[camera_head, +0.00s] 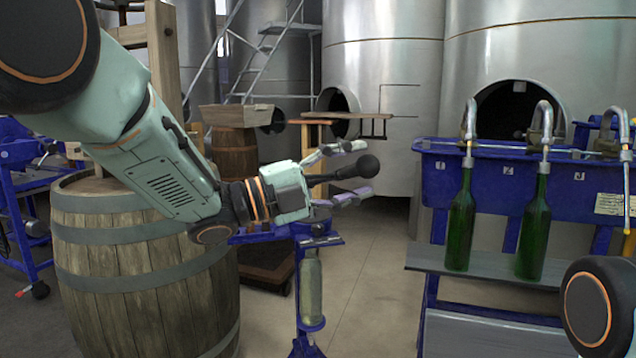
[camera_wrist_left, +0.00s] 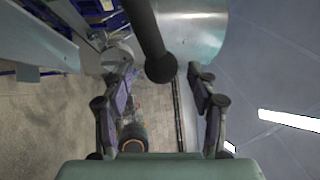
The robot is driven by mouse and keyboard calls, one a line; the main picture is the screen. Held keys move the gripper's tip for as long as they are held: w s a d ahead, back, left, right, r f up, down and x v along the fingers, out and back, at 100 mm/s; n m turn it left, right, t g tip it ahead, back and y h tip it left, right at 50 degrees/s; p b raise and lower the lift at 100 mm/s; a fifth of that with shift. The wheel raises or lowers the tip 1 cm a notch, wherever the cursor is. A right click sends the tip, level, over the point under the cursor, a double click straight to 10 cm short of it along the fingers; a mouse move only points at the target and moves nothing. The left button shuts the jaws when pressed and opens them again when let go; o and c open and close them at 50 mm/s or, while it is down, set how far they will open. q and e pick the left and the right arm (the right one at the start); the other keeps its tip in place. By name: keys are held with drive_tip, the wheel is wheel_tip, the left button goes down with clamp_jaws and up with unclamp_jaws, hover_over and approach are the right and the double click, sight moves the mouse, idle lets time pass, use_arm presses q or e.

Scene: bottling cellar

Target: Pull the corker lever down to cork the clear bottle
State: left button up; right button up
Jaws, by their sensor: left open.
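The corker lever (camera_head: 345,173) is a dark rod with a black ball knob, standing out nearly level to the right. In the left wrist view the knob (camera_wrist_left: 161,68) appears between the fingertips, a little above their middle. My left gripper (camera_head: 358,170) is open, with one finger above the lever and one below in the head view. Its fingers also show apart in the left wrist view (camera_wrist_left: 160,88); I see no clear contact. The clear bottle (camera_head: 311,290) stands upright in the blue corker (camera_head: 325,241) under the lever. My right gripper is out of view.
A large wooden barrel (camera_head: 150,285) stands close on the left, beneath my left arm. On the right is a blue filling bench (camera_head: 590,190) with green bottles (camera_head: 460,230) under its spouts. Open floor (camera_head: 375,275) lies between corker and bench. Steel tanks (camera_head: 383,70) stand behind.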

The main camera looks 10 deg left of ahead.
use_arm(q)
drive_tip(key=v, duration=0.9)
drive_tip(key=shift+s, duration=0.15)
